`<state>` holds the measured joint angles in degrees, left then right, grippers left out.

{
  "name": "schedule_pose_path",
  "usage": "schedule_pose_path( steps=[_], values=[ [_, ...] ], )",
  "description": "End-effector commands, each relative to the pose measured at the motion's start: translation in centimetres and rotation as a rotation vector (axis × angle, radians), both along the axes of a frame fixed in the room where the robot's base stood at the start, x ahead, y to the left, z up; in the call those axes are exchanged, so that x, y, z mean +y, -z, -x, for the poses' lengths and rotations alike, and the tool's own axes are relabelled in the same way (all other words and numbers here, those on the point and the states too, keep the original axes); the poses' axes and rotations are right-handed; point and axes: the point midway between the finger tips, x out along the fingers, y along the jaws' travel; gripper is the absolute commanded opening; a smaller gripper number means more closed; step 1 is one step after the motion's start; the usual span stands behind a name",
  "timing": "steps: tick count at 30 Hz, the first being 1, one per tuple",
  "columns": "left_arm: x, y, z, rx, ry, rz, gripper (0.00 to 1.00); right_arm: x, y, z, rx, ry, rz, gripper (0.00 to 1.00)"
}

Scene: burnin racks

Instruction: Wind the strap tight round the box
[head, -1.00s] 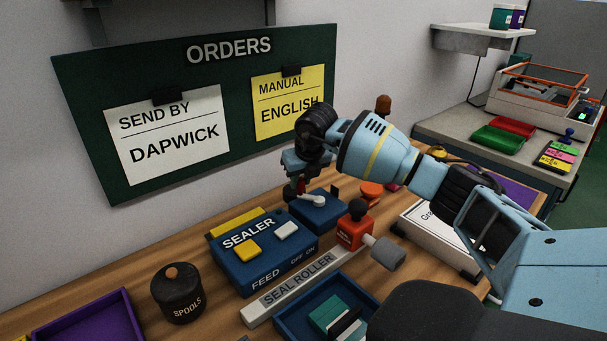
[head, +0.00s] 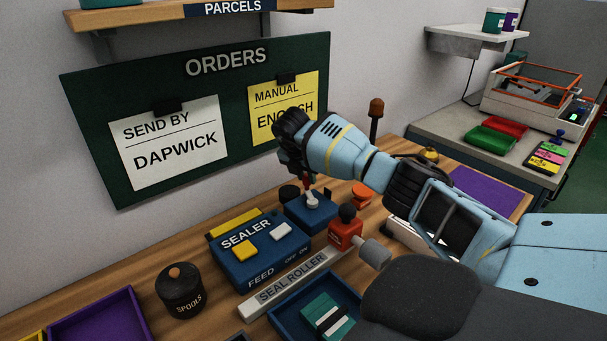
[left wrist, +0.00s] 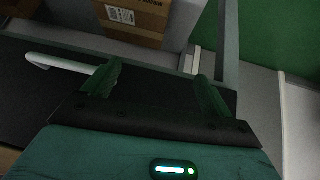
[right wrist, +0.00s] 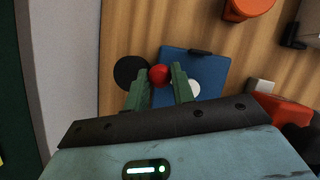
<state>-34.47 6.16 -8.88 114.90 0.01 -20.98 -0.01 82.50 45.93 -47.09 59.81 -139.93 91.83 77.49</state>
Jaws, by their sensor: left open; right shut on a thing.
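My right gripper (right wrist: 160,88) is shut on a red knob (right wrist: 159,75), which also shows in the head view (head: 307,183). The knob stands by a pale round hub (right wrist: 195,88) on a blue block (right wrist: 215,65) behind the sealer; the hub also shows in the head view (head: 313,201). In the head view my wrist hides most of the fingers. A teal box-like item (head: 322,312) with a white and dark band lies in a blue tray (head: 280,318); I cannot tell whether the band is the strap. My left gripper (left wrist: 157,88) is open and empty, only in the left wrist view.
The blue sealer (head: 258,262), a seal roller strip (head: 293,279), a black spools pot (head: 181,292) and a red device with a grey cylinder (head: 346,234) crowd the bench. A purple tray (head: 135,305) sits at left. The orders board (head: 90,120) is behind my right arm.

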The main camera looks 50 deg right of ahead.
Motion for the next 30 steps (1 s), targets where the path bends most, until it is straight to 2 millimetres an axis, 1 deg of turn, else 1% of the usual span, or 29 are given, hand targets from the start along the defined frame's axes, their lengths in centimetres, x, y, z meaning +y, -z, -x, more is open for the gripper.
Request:
schedule_pose_path(
  steps=[1,21,30],
  values=[
    [0.0,-0.2,-0.1,-0.002,0.000,-0.001,0.85,-0.2,-0.5,-0.1,-0.008,0.044,0.001,0.02],
    [0.1,-0.5,-0.5,-0.012,0.001,-0.003,0.85,-2.4,-0.3,2.1,-0.005,0.676,0.001,0.02],
    [0.1,-0.4,-0.8,-0.016,0.001,-0.003,0.85,-2.7,-0.3,3.0,-0.006,0.892,0.000,0.02]
  ],
)
